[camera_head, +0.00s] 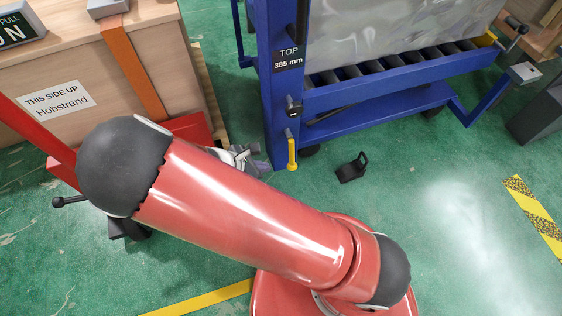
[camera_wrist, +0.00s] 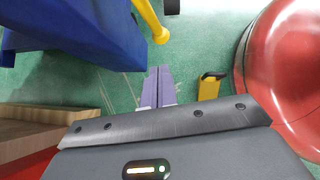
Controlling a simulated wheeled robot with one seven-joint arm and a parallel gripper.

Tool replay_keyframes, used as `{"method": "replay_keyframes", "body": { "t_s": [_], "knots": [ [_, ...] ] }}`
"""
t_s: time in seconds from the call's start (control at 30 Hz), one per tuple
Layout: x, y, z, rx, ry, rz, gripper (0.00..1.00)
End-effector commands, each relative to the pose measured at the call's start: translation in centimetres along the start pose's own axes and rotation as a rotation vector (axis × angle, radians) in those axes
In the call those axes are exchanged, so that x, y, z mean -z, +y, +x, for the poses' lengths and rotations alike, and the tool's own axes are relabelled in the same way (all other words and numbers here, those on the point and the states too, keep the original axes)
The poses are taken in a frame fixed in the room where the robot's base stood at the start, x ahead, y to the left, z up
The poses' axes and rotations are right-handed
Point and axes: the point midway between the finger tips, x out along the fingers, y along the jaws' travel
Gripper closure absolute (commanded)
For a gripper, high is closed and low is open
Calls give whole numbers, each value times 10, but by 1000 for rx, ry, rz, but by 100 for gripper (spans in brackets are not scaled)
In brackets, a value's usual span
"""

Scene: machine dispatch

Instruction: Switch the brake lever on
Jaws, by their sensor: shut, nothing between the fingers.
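A yellow lever (camera_head: 292,153), which looks like the brake lever, hangs down from a dark pivot on the blue post of the roller stand. It also shows at the top of the wrist view (camera_wrist: 151,20), ending in a rounded yellow tip. My gripper (camera_wrist: 158,72) has its two purple fingers together with nothing between them. The fingertips point toward the lever's lower end in the wrist view and are apart from it. In the head view my gripper (camera_head: 245,156) is just left of the lever, partly hidden behind my red arm.
The blue stand (camera_head: 382,83) carries black rollers and a grey panel. A black bracket (camera_head: 352,167) lies on the green floor right of the lever. A wooden crate (camera_head: 95,65) stands at the left. A yellow object with a black top (camera_wrist: 211,86) is right of my fingers.

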Motion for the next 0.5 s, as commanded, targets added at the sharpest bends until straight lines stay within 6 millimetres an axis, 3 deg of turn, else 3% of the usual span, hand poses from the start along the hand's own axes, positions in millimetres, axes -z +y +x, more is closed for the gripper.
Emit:
{"method": "replay_keyframes", "body": {
  "t_s": [0.03,0.17,0.3,0.5],
  "knots": [
    [1,-1,14,3,-4,0,100],
    [1,-1,40,2,-3,0,100],
    [-17,0,52,1,0,2,100],
    [-27,0,62,-1,0,1,100]
  ]
}}
